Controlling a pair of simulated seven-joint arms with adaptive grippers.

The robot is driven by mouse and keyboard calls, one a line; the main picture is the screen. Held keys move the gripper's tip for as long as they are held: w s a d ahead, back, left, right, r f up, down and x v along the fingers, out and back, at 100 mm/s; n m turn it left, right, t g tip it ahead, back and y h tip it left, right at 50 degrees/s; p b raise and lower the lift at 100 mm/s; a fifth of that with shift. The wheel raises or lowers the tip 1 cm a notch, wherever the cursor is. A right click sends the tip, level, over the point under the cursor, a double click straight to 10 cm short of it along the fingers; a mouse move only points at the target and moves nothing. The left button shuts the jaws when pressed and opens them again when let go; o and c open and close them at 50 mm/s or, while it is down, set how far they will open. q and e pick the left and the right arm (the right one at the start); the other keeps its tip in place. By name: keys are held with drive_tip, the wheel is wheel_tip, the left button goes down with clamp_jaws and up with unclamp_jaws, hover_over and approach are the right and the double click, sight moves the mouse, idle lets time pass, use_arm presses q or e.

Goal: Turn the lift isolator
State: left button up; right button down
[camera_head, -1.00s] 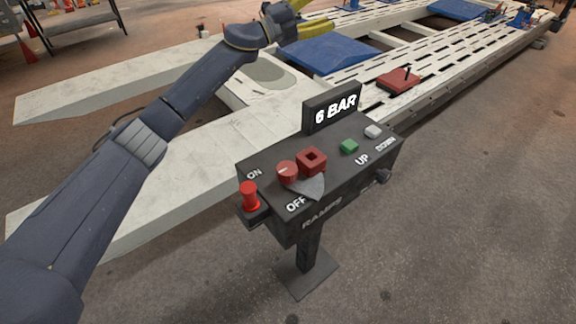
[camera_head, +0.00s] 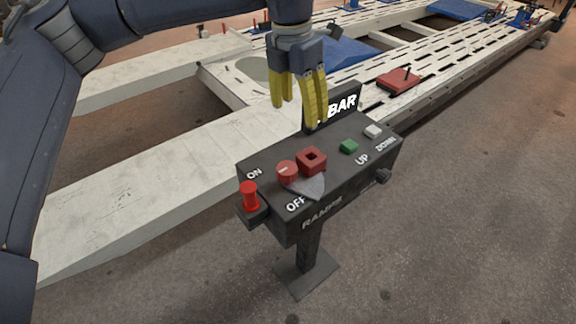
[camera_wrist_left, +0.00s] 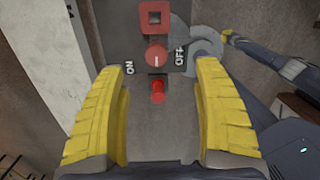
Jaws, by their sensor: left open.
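The isolator is a round red knob (camera_head: 287,170) with a pale line, set between the ON and OFF labels on the dark control box (camera_head: 345,185). The knob also shows in the left wrist view (camera_wrist_left: 157,55), with its line pointing along the box between ON and OFF. A grey plate (camera_head: 308,188) lies beside it at OFF. My left gripper (camera_head: 300,112) is open and empty, fingers down, above and behind the knob, apart from it.
A red square block (camera_head: 312,160) sits close to the knob, and a red plunger button (camera_head: 249,195) stands at the box's left end. The upright 6 BAR display (camera_head: 345,103) is partly hidden by my fingers. A white ramp (camera_head: 150,195) lies behind.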

sight(288, 167)
use_arm(q)
drive_tip(key=shift+n+y, duration=0.5)
drive_tip(key=shift+y, duration=0.1)
drive_tip(key=f, duration=0.5)
drive_tip(key=a+f, duration=0.1)
drive_tip(key=f, duration=0.5)
drive_tip(key=s+a+f, duration=0.1)
drive_tip(key=f, duration=0.5)
drive_tip(key=shift+f, duration=0.25)
clamp_jaws()
